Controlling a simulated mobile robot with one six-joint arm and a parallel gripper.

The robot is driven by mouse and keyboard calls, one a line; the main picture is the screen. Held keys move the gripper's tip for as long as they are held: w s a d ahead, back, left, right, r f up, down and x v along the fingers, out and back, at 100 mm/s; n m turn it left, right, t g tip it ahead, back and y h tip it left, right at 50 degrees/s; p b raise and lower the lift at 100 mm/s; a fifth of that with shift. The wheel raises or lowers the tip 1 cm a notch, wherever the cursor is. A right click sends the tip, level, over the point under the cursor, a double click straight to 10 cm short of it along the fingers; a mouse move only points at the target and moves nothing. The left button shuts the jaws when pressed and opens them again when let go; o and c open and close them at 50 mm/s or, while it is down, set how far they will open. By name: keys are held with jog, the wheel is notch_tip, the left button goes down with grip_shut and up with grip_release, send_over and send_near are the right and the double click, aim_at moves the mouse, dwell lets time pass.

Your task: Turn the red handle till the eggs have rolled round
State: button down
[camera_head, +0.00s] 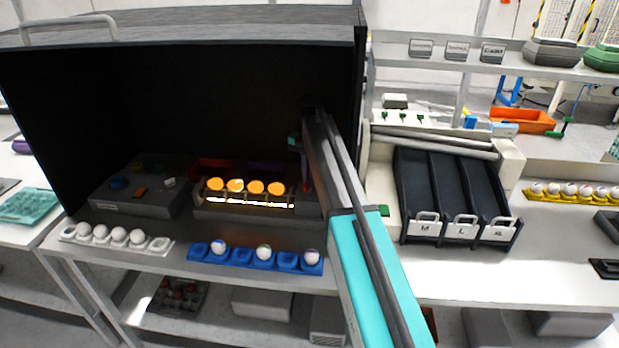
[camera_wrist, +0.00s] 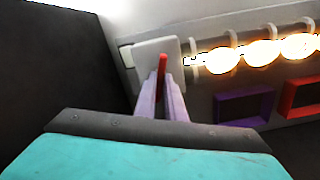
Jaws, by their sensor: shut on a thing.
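The red handle (camera_wrist: 162,64) stands out from a pale square plate (camera_wrist: 143,53) at the end of the egg roller unit. My gripper (camera_wrist: 163,84) has its two purple fingers closed on the handle, one on each side. In the head view my gripper (camera_head: 304,172) is dim and partly hidden by my arm inside the dark box. Several eggs glow orange in a row on the lit roller unit (camera_head: 247,208), left of my gripper. Some of these glowing eggs (camera_wrist: 222,59) also show at the upper right of the wrist view.
The dark box (camera_head: 190,80) walls in my arm. A control panel (camera_head: 140,195) stands at its left. A white tray (camera_head: 67,234) and a blue tray (camera_head: 242,257) hold eggs in front. A purple frame (camera_wrist: 244,104) and red frame (camera_wrist: 300,96) lie near the rollers. Sorting chutes (camera_head: 455,190) stand right.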

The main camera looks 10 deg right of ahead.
jog(key=c, duration=1.8)
grip_release()
jog(key=shift+c, duration=0.2)
jog(key=shift+r, duration=0.15)
notch_tip(320, 180, up, 14)
jog(key=p, duration=0.7)
jog(key=shift+f+p, duration=0.25)
jog(key=shift+p, duration=0.05)
